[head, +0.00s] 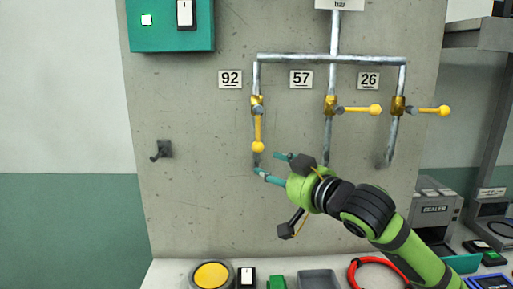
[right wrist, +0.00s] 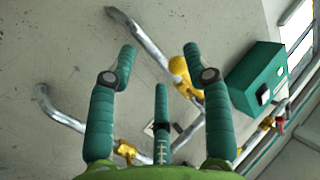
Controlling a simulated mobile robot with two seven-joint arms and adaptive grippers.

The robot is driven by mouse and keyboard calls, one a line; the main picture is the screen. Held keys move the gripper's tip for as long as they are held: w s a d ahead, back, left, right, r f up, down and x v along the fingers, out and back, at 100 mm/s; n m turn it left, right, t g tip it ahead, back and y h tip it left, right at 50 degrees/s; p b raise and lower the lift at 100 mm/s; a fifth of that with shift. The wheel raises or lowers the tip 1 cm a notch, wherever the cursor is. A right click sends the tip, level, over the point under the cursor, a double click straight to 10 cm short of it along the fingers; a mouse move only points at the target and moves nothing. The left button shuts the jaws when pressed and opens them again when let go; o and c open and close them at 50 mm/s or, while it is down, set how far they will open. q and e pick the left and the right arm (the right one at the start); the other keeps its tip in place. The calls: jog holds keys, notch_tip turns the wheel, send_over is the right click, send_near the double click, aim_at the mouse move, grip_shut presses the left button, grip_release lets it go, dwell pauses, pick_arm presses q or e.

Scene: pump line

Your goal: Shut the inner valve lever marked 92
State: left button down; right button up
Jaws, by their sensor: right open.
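The lever marked 92 (head: 258,133) is yellow with a round knob and hangs straight down along the leftmost pipe, under its brass valve. The label 92 (head: 230,79) is to the left of that pipe. My right gripper (head: 270,164) is open and empty just below the knob, its fingers pointing left and up. In the right wrist view a yellow knob (right wrist: 179,67), apparently that lever's, lies beside the right-hand fingertip of my open gripper (right wrist: 158,52); I cannot tell if they touch. My left gripper is out of view.
Levers at labels 57 (head: 374,110) and 26 (head: 443,111) stick out sideways to the right. A teal switch box (head: 170,28) is up left, and a wall hook (head: 163,150) sits lower left. A round yellow button (head: 211,275) and a red ring (head: 354,272) are on the bench.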

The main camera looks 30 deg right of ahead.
aim_at(262, 147)
jog(key=r, duration=0.4)
jog(key=shift+s+t, duration=0.25)
jog(key=shift+t, duration=0.15)
jog(key=shift+w+d+p, duration=0.15)
jog(key=shift+w+p, duration=0.2)
jog(key=shift+p, duration=0.05)
jog(key=w+p, duration=0.3)
jog(key=w, duration=0.2)
jog(key=shift+w, duration=0.2)
jog(key=shift+w+a+f, duration=0.2)
jog(key=shift+w+f, duration=0.05)
jog(key=shift+w, duration=0.25)
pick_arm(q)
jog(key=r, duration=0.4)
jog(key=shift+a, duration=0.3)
pick_arm(e)
jog(key=shift+s, duration=0.1)
grip_shut()
